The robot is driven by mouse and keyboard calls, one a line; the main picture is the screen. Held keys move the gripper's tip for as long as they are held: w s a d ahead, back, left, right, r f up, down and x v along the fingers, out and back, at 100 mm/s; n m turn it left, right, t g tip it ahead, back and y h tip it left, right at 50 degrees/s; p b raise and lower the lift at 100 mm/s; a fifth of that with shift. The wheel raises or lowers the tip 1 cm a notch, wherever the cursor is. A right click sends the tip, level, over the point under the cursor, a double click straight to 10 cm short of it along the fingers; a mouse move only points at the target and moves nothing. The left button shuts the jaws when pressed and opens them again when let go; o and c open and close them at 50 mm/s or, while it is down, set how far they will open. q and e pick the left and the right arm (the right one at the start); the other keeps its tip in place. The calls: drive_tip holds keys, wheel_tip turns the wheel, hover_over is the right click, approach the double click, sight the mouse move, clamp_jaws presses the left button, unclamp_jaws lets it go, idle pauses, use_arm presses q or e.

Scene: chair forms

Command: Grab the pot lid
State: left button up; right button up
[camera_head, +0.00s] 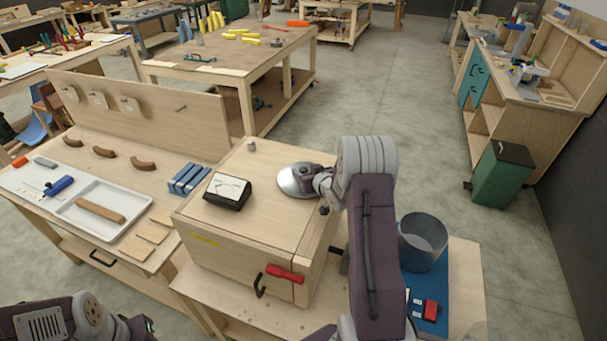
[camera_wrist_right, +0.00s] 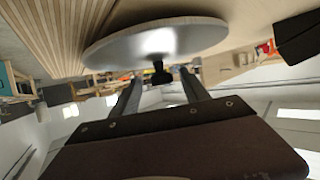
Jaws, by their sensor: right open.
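The pot lid (camera_head: 290,182) is a round silver disc lying on top of a wooden box (camera_head: 250,165). In the right wrist view the lid (camera_wrist_right: 150,42) appears upside down, with its dark knob (camera_wrist_right: 161,72) pointing toward my gripper. My right gripper (camera_head: 308,184) is at the lid's right side and hides part of it. Its two fingers (camera_wrist_right: 160,90) are open, with the knob in line with the gap between them; I cannot tell whether they touch it. My left arm shows at the bottom left of the head view, with its jaws unclear (camera_head: 140,326).
A grey metal pot (camera_head: 422,242) stands on a blue mat right of the box. A black-and-white device (camera_head: 228,190) sits on the box left of the lid, and a small grey cylinder (camera_head: 251,145) is near its back edge. A red handle (camera_head: 285,274) is on the box front.

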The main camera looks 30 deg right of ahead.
drive_tip(key=shift+w, duration=0.5)
drive_tip(key=shift+a, duration=0.25)
drive_tip(key=shift+w+d+f, duration=0.15)
drive_tip(key=shift+w+f, duration=0.05)
drive_tip(key=shift+w, duration=0.05)
clamp_jaws()
use_arm(q)
drive_tip(key=shift+s+a+r, duration=0.1)
drive_tip(key=shift+s+r, duration=0.2)
drive_tip(key=shift+r, duration=0.2)
use_arm(e)
drive_tip(key=shift+s+r, duration=0.1)
drive_tip(key=shift+r, duration=0.1)
